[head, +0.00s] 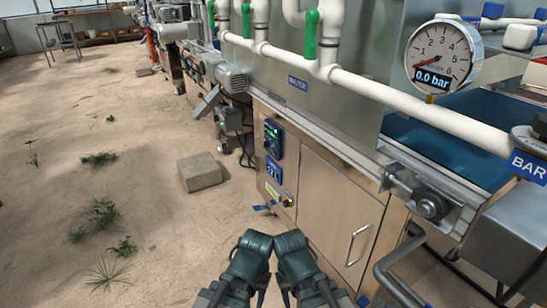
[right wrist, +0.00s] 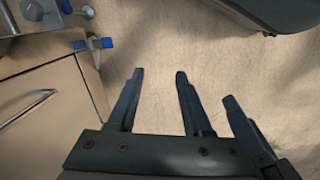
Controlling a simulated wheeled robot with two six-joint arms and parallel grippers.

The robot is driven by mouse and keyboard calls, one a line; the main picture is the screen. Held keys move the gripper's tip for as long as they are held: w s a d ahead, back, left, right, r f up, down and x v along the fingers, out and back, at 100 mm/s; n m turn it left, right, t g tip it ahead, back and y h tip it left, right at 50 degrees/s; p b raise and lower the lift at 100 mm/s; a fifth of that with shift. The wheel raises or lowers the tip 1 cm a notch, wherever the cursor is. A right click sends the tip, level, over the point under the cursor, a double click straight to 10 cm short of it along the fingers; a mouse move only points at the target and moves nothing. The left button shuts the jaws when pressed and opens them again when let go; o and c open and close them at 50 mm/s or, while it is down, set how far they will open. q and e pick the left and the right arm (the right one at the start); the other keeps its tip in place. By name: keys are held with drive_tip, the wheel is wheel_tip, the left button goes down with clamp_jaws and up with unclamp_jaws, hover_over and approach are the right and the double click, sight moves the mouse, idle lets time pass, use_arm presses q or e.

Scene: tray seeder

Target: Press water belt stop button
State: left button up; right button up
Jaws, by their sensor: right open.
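The steel cabinet of the belt line marked WATER (head: 297,82) stands right of centre in the head view. On its narrow end is a dark control panel with a green light (head: 273,138). A blue display (head: 274,170) sits below it, then small knobs or buttons (head: 288,201). They are too small to tell which is the stop button. My left gripper (head: 250,252) and right gripper (head: 296,256) are close together in front, short of the cabinet; their fingers are hidden there. In the right wrist view my right gripper (right wrist: 160,90) is open and empty over the floor.
Blue-handled taps (head: 265,207) jut from the cabinet's lower end. A cabinet door handle (head: 358,245) and a belt-end roller (head: 432,205) are on the right. A concrete block (head: 200,172) lies on the sandy floor. The floor at left is mostly clear.

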clamp_jaws()
idle(0.3)
idle(1.6)
